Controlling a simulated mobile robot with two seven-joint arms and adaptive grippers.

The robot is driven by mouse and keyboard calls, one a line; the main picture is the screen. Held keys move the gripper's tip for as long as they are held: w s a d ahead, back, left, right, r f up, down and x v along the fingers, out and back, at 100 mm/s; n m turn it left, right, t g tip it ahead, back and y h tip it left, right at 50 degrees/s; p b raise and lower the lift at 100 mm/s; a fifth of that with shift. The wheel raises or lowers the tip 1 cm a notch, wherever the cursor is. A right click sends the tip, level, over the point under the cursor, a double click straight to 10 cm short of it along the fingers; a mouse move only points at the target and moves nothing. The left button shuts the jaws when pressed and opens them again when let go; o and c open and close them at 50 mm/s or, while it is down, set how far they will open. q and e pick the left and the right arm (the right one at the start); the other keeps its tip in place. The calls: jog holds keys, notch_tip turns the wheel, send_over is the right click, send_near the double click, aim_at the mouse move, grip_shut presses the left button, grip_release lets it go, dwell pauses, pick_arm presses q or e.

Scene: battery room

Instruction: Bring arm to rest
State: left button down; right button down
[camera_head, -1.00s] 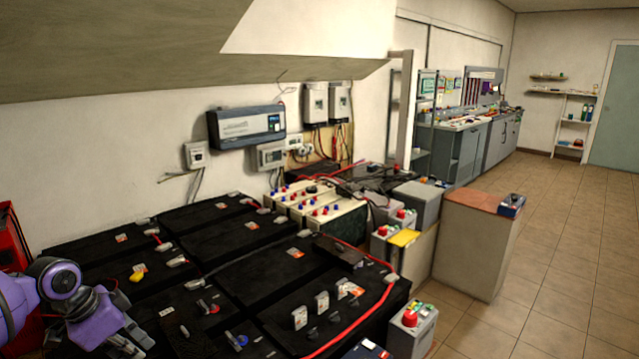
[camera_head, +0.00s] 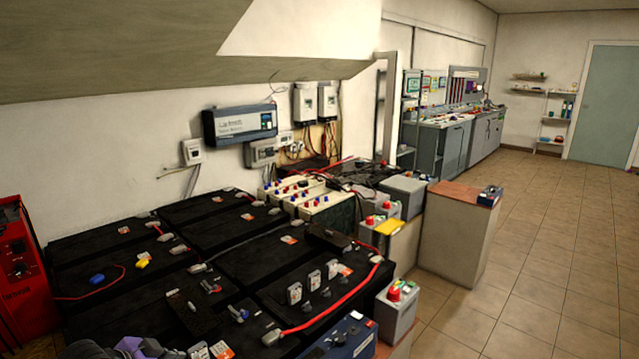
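Part of my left arm (camera_head: 112,348), dark grey with purple, shows at the bottom left edge of the head view, low over the front of the black battery bank (camera_head: 110,282). Its fingers are cut off or hidden, so I cannot tell whether the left gripper is open or shut, or whether it holds anything. My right arm and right gripper are not in view.
A red cabinet (camera_head: 20,265) stands at the left edge. Cables, small clips and a red cable (camera_head: 330,322) lie on the batteries. A grey battery (camera_head: 396,312) and a blue-topped box (camera_head: 345,338) stand at the front. The tiled floor (camera_head: 545,250) at right is clear.

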pick_arm(q)
jog(key=s+d+f+n+t+h+p, duration=0.1)
jog(key=s+d+f, duration=0.45)
jog(key=s, duration=0.25)
jog(key=s+d+f+n+t+p, duration=0.1)
jog(key=s+d+f+n, duration=0.1)
jog(key=s+d+f, duration=0.4)
jog(key=s+d+f+n+y, duration=0.1)
jog(key=s+d+n, duration=0.1)
jog(key=s, duration=1)
jog(key=s+d+f+n+g+y+p, duration=0.1)
jog(key=s+d+n, duration=0.1)
jog(key=s, duration=1)
jog(key=shift+d+f+n, duration=0.3)
jog(key=shift+f+n, duration=0.1)
